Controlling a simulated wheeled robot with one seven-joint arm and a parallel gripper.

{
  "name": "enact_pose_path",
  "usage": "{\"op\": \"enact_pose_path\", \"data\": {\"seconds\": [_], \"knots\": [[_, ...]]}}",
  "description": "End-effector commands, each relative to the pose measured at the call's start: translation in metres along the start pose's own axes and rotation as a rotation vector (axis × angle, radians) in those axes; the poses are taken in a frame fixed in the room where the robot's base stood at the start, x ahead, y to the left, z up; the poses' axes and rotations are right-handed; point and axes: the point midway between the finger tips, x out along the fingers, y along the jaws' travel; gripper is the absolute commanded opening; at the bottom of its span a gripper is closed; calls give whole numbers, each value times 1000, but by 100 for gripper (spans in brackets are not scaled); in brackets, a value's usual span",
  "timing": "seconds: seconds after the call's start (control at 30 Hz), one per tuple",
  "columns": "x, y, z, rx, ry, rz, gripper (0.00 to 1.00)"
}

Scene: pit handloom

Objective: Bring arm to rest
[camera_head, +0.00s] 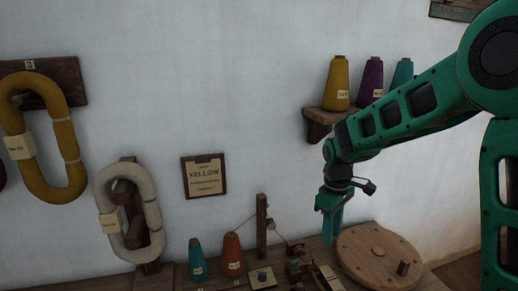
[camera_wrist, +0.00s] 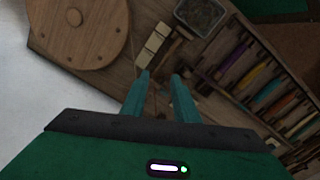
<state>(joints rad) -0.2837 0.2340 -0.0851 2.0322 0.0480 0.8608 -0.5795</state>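My green arm reaches in from the right in the head view, bent at its elbow. My gripper (camera_head: 330,228) points down above the wooden bench, just left of a round wooden disc (camera_head: 368,256). In the wrist view, the two teal fingers of my gripper (camera_wrist: 160,78) stand apart with a gap between them. Nothing shows between them. The disc also shows at the upper left of the wrist view (camera_wrist: 98,42).
A wall shelf (camera_head: 318,118) with yellow, purple and teal cones is behind my arm. Teal (camera_head: 197,262) and orange (camera_head: 232,258) cones stand on the bench. Yellow (camera_head: 62,150) and white (camera_head: 112,222) skeins hang left. A rack (camera_wrist: 262,88) of coloured items is at right in the wrist view.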

Motion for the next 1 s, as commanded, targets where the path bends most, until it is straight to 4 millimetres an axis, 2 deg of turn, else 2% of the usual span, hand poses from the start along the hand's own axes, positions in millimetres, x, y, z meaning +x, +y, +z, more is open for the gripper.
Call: {"op": "enact_pose_path", "data": {"seconds": [0.03, 0.17, 0.27, 0.4, 0.47, 0.6, 0.7, 0.8, 1.0], "knots": [[-12, 9, 26, 78, 2, 4, 27], [-32, 21, 92, 280, -5, 5, 27], [-44, 23, 142, 436, -8, 2, 27], [-56, 15, 209, 654, -11, -5, 27], [-59, 8, 235, 745, -10, -10, 27], [-61, -14, 294, 958, -11, -25, 27], [-59, -34, 326, 1090, -11, -38, 27], [-57, -50, 349, 1194, -11, -49, 27], [-52, -68, 369, 1295, -12, -62, 27]]}}
